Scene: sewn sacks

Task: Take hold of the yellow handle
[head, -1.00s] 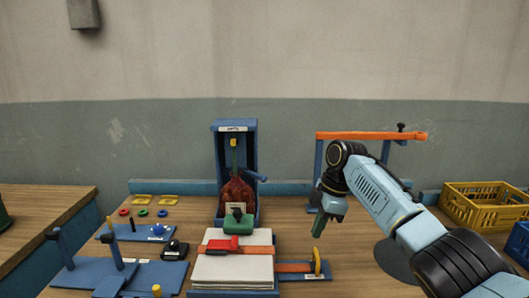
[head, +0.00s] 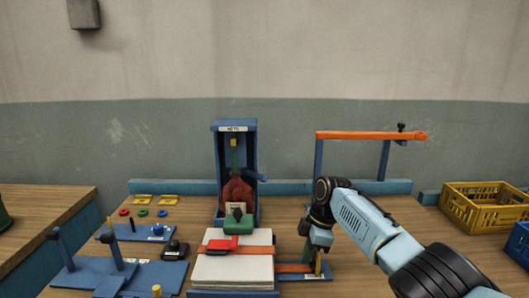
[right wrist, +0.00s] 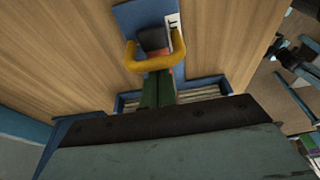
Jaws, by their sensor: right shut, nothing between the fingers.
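The yellow handle (head: 318,264) stands on the blue plate (head: 318,277) at the right end of the orange strap (head: 293,268). My right gripper (head: 307,254) is just beside it in the head view and partly hides it. In the right wrist view the handle (right wrist: 158,63) is a yellow arch with a dark block by it. The green fingers (right wrist: 158,91) point at the arch, pressed together with nothing between them. Whether they touch the handle I cannot tell. My left gripper is not in view.
A white sack stack (head: 232,270) with a red clamp-like piece (head: 221,245) lies left of the handle. A blue upright frame (head: 250,150) stands behind it. An orange-topped rack (head: 360,135) stands behind my right arm. A yellow crate (head: 485,205) is at right.

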